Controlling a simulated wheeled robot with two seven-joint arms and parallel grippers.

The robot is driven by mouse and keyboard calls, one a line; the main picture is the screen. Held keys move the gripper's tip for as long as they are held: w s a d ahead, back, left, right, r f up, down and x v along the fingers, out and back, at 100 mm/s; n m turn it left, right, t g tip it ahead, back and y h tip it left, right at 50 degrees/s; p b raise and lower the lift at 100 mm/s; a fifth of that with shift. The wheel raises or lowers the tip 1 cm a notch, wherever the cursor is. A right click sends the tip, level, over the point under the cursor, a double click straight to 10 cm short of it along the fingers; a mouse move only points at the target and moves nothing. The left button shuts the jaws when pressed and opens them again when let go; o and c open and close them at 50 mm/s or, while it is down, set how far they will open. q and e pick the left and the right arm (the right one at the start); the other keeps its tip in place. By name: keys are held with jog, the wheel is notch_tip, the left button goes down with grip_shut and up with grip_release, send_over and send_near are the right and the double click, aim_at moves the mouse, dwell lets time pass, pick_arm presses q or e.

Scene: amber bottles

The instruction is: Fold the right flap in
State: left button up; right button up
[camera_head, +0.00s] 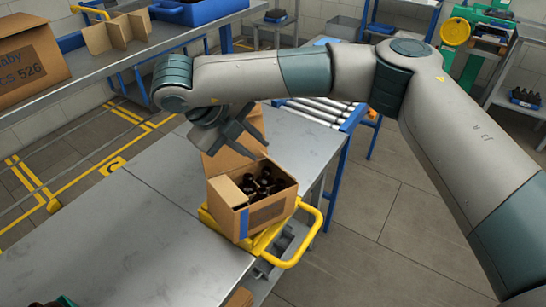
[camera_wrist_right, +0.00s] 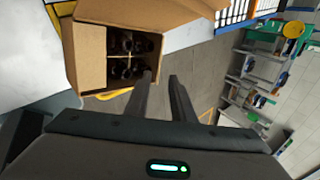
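An open cardboard box (camera_head: 270,212) with several dark bottles (camera_head: 265,182) inside stands on a yellow-framed support at the end of the grey table. One large flap (camera_head: 222,160) stands up at its far side, partly hidden by my right gripper (camera_head: 250,143). The box (camera_wrist_right: 88,55) also shows at the top left of the right wrist view, with bottles (camera_wrist_right: 128,42) in divided cells. My right gripper (camera_wrist_right: 162,76) is open there, its fingers apart with floor visible between them. It is over the box's far side in the head view; I cannot tell whether it touches the flap. My left gripper is not visible.
The grey table (camera_head: 120,240) is mostly clear left of the box. A yellow handle (camera_head: 300,245) curves out at the box's right. A roller conveyor (camera_head: 320,110) lies behind. A cardboard divider (camera_head: 115,35) and a large box (camera_head: 30,60) sit on the back-left bench.

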aim_at(275, 163)
jog(key=p+x, duration=0.2)
jog(key=x, duration=0.8)
jog(key=shift+c, duration=0.6)
grip_shut()
